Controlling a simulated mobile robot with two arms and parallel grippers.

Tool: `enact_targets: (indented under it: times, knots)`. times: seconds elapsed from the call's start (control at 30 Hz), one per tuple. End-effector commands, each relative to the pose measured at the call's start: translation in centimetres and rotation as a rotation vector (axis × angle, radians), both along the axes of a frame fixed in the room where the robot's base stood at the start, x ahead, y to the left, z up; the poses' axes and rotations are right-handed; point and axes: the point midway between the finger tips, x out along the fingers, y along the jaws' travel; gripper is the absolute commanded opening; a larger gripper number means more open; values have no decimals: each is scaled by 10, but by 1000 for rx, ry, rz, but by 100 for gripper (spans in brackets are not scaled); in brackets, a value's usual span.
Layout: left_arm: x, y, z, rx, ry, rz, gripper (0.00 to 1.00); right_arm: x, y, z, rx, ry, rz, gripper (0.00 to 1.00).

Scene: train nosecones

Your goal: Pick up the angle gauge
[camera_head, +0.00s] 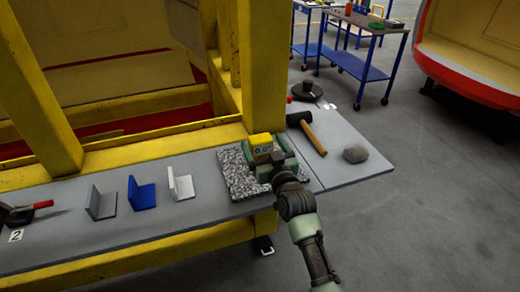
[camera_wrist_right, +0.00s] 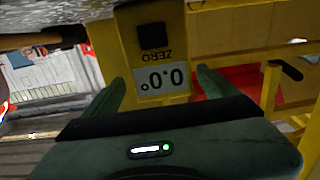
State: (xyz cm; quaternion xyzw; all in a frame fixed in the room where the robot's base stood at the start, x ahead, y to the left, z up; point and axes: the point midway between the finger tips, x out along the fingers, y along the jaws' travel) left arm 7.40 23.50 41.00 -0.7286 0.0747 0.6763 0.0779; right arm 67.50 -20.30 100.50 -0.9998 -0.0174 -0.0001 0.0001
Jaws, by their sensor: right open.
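The angle gauge (camera_head: 261,142) is a yellow box with a small display, standing on a speckled grey granite plate (camera_head: 233,182) on the bench. My right gripper (camera_head: 272,157) is at the gauge, its green fingers close around it in the head view. In the right wrist view the gauge (camera_wrist_right: 152,50) shows upside down, with a black button, the word ZERO and a 0.0° readout. It lies between the two open fingers (camera_wrist_right: 162,82), with a gap visible on at least one side. My left gripper is not in view.
Grey, blue and white angle brackets (camera_head: 143,194) stand left of the plate on the grey bench (camera_head: 70,228). A yellow frame post (camera_head: 263,60) rises just behind the gauge.

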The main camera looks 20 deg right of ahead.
Motion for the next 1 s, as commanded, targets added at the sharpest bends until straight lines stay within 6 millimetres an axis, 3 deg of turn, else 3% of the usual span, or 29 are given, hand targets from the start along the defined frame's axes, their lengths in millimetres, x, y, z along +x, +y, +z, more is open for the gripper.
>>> enact_targets:
  times: [0.23, 0.57, 0.8, 0.9, 1.0]
  knots:
    - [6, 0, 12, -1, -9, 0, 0, 36, 4, 5, 1, -1, 0, 87]
    - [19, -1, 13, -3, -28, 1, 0, 43, 4, 4, 0, -1, 0, 87]
    - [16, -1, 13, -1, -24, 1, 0, 43, 5, 4, 0, -1, 0, 23]
    - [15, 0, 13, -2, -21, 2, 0, 43, 5, 5, -1, -3, 0, 1]
    - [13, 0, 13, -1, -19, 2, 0, 43, 5, 5, 0, -3, 0, 1]
